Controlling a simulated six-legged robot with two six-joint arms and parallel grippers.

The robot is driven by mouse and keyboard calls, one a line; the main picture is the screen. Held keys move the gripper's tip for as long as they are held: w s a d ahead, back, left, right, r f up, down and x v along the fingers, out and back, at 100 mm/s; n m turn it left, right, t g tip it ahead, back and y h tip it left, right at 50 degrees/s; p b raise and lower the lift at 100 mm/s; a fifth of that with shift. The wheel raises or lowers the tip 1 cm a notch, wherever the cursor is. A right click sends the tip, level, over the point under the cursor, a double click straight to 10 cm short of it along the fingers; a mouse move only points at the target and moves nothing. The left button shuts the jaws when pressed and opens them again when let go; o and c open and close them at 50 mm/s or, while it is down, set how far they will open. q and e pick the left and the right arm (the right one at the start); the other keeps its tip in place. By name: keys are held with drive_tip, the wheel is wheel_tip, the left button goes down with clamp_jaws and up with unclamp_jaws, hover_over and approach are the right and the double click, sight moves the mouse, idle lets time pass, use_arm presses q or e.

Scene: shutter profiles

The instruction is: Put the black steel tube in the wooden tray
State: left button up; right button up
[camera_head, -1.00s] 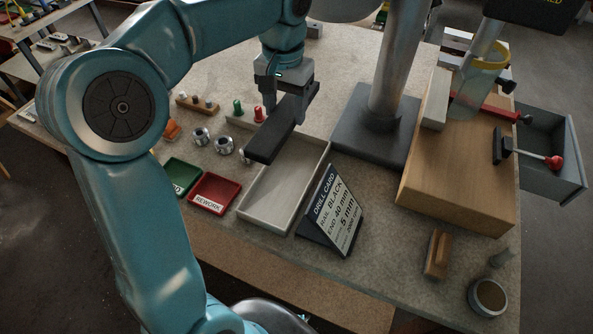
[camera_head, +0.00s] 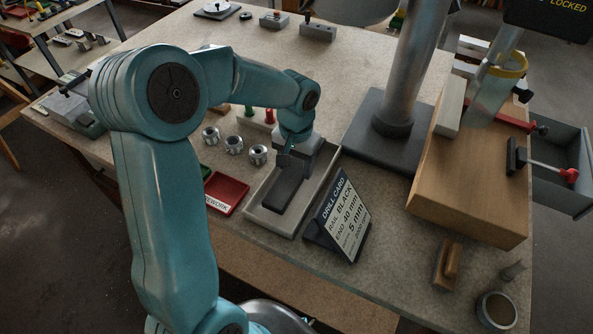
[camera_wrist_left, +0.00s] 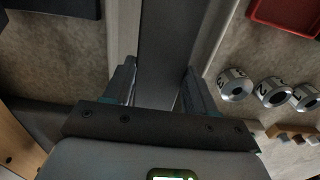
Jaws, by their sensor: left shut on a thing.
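The black steel tube (camera_head: 282,190) is a dark, flat-sided bar. It lies lengthwise within the outline of the pale wooden tray (camera_head: 267,222), between its long walls. I cannot tell whether the tube touches the tray floor. My left gripper (camera_head: 292,160) is shut on the far part of the tube, over the far end of the tray. In the left wrist view the tube (camera_wrist_left: 166,45) runs between the two fingers, with a tray wall on either side. The fingers hide part of the tube. My right gripper is not in view.
A red REWORK bin (camera_head: 227,193) stands left of the tray, and a DRILL CARD stand (camera_head: 340,215) close on its right. Numbered metal cylinders (camera_head: 234,145) stand behind the bin. The drill press base (camera_head: 385,130) and a wooden block (camera_head: 465,190) fill the right.

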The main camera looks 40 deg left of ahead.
sight(296, 168)
use_arm(q)
wheel_tip(296, 168, down, 2)
drive_tip(key=shift+f, duration=0.25)
drive_tip(key=shift+w+f, duration=0.1)
drive_tip(key=shift+f, duration=0.2)
drive_tip(key=shift+f, duration=0.1)
drive_tip(key=o, duration=1.5)
